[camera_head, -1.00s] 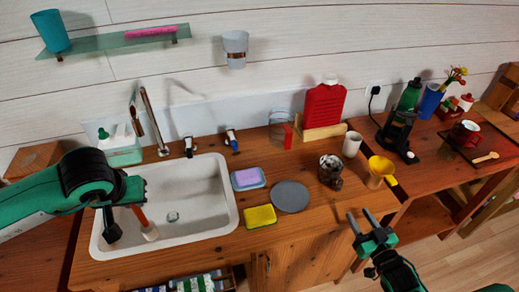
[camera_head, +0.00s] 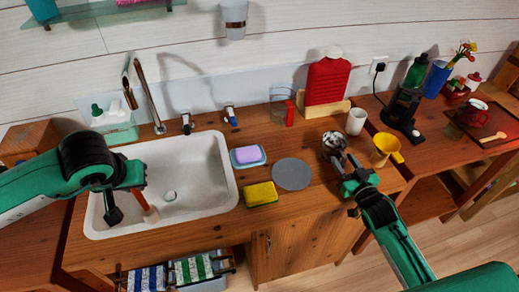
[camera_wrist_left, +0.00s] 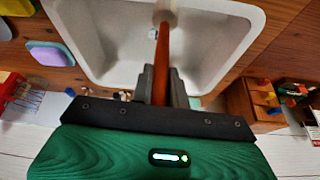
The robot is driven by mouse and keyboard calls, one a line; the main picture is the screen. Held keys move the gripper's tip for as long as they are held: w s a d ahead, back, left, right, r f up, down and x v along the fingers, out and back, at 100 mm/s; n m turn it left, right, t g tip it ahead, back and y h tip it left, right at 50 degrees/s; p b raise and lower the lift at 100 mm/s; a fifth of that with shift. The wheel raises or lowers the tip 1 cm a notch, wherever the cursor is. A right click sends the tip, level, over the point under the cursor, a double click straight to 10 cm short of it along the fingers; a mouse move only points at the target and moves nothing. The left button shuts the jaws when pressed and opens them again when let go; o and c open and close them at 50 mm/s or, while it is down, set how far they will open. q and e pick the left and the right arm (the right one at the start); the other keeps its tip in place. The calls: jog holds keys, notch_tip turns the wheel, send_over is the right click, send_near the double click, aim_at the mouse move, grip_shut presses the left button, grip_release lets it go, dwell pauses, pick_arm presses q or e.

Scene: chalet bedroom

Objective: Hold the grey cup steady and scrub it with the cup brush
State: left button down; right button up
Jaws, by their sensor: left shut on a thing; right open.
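The grey cup (camera_head: 333,142), mottled with dark stains, stands on the wooden counter behind the grey round mat (camera_head: 292,174). My right gripper (camera_head: 346,165) is open, its fingers pointing at the cup's near side. Its fingers partly cover the cup's lower part, and I cannot tell whether they touch it. My left gripper (camera_wrist_left: 160,85) is shut on the orange handle of the cup brush (camera_wrist_left: 162,50). The brush's pale head also shows in the head view (camera_head: 151,214), over the white sink (camera_head: 222,205).
A white cup (camera_head: 357,121) and a yellow funnel-like cup (camera_head: 384,150) stand close right of the grey cup. A yellow sponge (camera_head: 260,195) and a soap dish (camera_head: 248,156) lie between sink and mat. A red bottle (camera_head: 325,80) stands behind.

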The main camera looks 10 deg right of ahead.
jog(key=shift+w, duration=0.25)
grip_shut()
dwell(0.3)
